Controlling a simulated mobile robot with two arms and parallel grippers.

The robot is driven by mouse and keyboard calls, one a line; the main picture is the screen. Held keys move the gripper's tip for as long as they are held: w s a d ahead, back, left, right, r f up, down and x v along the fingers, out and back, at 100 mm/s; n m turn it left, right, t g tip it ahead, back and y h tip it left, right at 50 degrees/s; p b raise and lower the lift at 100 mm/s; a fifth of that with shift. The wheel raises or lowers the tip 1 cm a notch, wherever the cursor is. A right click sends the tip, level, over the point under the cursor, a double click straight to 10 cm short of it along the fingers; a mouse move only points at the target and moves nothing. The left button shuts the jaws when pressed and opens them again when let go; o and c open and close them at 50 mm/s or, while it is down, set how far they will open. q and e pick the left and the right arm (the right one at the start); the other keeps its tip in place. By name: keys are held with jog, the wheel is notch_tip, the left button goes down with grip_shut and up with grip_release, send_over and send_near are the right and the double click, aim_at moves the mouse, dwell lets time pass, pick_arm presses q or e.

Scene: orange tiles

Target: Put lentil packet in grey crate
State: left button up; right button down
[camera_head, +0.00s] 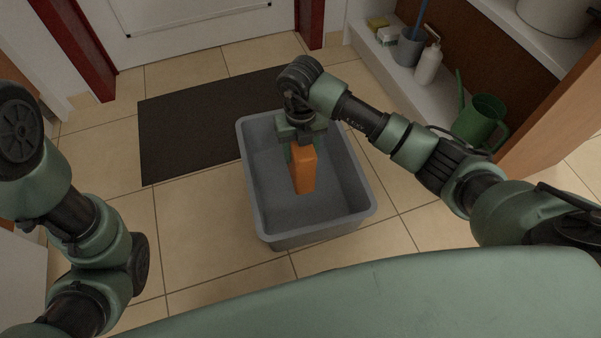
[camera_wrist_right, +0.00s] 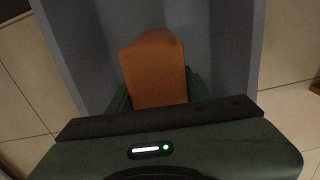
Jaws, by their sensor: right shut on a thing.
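The lentil packet (camera_head: 304,168) is orange and hangs upright over the inside of the grey crate in the head view. It also shows in the right wrist view (camera_wrist_right: 155,70), with the crate walls around it. My right gripper (camera_head: 298,147) is shut on the packet's upper part; its fingertips are partly hidden by the packet. The grey crate (camera_head: 262,205) stands on the tiled floor, open at the top, with nothing else seen inside. I cannot tell whether the packet's lower end touches the crate floor. My left arm is at the left edge, but its gripper is not in view.
A dark mat (camera_head: 180,140) lies behind and left of the crate. At the right, a low shelf holds a white bottle (camera_head: 428,65), a grey pot (camera_head: 407,48) and a green watering can (camera_head: 480,118). Tiles left of the crate are clear.

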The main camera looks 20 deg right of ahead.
notch_tip(320, 180, down, 7)
jog(key=b, duration=0.3)
jog(key=shift+r+b, duration=0.1)
jog(key=shift+b, duration=0.25)
jog(key=shift+r, duration=0.15)
jog(key=c, duration=0.6)
grip_release()
jog(key=shift+f, duration=0.2)
jog(key=shift+r, duration=0.1)
